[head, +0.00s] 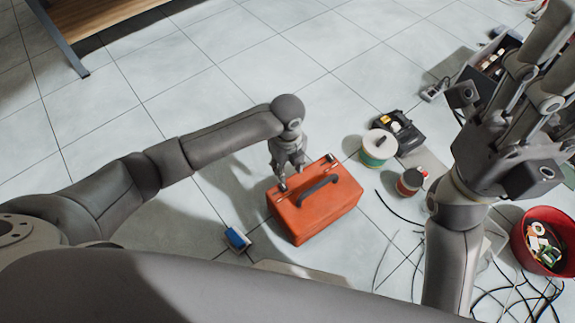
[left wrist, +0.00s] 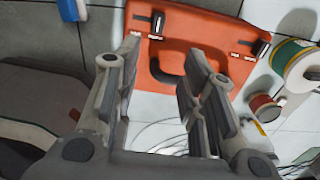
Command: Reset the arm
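My left gripper (head: 283,178) hangs just above the back left part of an orange toolbox (head: 318,214) on the floor. In the left wrist view its two fingers (left wrist: 163,55) are apart with nothing between them, and the toolbox (left wrist: 200,30) with its dark handle lies beyond the fingertips. The head view does not settle whether it touches the lid. My right gripper (head: 545,60) is raised at the upper right, close to the head camera, fingers upward and partly cut off by the frame edge. I see nothing held in it, but its opening is unclear.
A blue box (head: 237,239) lies left of the toolbox. Right of it are a green-white spool (head: 378,147), a red spool (head: 411,181), a black device (head: 399,130) and loose cables. A red bucket (head: 520,240) stands at right, a wooden table (head: 100,18) upper left. The upper middle floor is clear.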

